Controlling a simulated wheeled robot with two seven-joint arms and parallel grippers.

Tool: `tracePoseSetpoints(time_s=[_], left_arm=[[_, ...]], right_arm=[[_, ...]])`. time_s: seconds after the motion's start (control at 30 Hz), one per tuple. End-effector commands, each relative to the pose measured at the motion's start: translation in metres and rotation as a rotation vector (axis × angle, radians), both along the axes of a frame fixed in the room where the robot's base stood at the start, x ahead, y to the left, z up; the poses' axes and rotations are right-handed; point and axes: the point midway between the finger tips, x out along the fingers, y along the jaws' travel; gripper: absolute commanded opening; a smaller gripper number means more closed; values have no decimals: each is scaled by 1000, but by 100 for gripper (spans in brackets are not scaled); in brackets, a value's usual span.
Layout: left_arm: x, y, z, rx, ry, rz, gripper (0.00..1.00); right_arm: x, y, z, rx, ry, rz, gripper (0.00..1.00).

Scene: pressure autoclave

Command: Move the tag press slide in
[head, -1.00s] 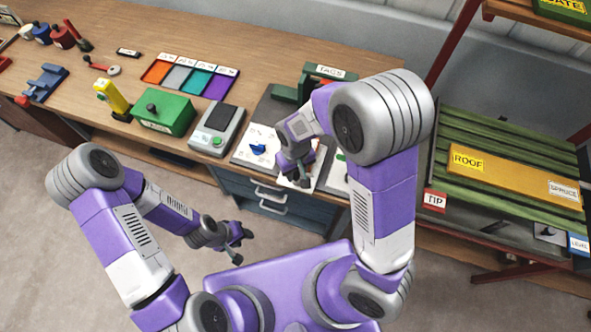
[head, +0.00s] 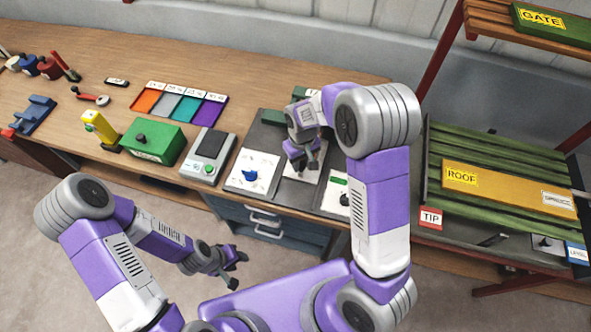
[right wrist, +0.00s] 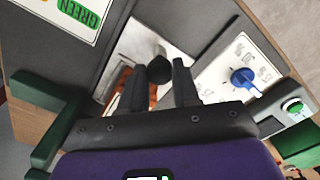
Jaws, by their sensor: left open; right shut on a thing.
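The tag press (head: 272,117) has a dark base and green parts; my right arm covers much of it. Its slide is a pale, shiny plate (head: 311,171) between two white panels, and the plate shows in the right wrist view (right wrist: 140,38). My right gripper (head: 300,163) is shut on the slide's dark knob (right wrist: 158,68), which sits between the fingers in the right wrist view. An orange-brown patch shows on the plate beside the fingers. My left gripper (head: 234,262) is open and empty, low in front of the bench drawers.
A white panel with a blue knob (head: 250,175) lies left of the slide. Another white panel (head: 334,199) lies right. A grey device (head: 208,150), green box (head: 152,141) and colored tray (head: 180,104) stand further left. A rack with green slats (head: 500,160) is at right.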

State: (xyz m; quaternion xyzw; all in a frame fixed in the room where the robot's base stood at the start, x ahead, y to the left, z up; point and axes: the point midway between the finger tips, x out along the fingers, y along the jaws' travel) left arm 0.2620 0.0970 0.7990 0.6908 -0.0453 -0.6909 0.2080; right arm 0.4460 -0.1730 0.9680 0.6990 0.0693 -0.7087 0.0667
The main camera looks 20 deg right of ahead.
Motion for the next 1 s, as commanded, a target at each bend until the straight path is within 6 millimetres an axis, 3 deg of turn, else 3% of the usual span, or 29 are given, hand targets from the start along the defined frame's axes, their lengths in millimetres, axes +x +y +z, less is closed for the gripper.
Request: tracePoseSetpoints(time_s=[0.27, 0.3, 0.47, 0.77, 1.0], left_arm=[[-1, 0, 0, 0, 1, 0, 43], [-1, 0, 0, 0, 1, 0, 43], [-1, 0, 0, 0, 1, 0, 43], [-1, 0, 0, 0, 1, 0, 43], [-1, 0, 4, 0, 1, 0, 43]], right_arm=[[7, -4, 1, -4, -23, -3, 0], [8, -4, 1, -3, -24, -3, 33], [6, -4, 1, -3, -21, -3, 57], [5, -3, 2, -2, -16, -2, 57], [6, -3, 36, -1, -21, -1, 57]])
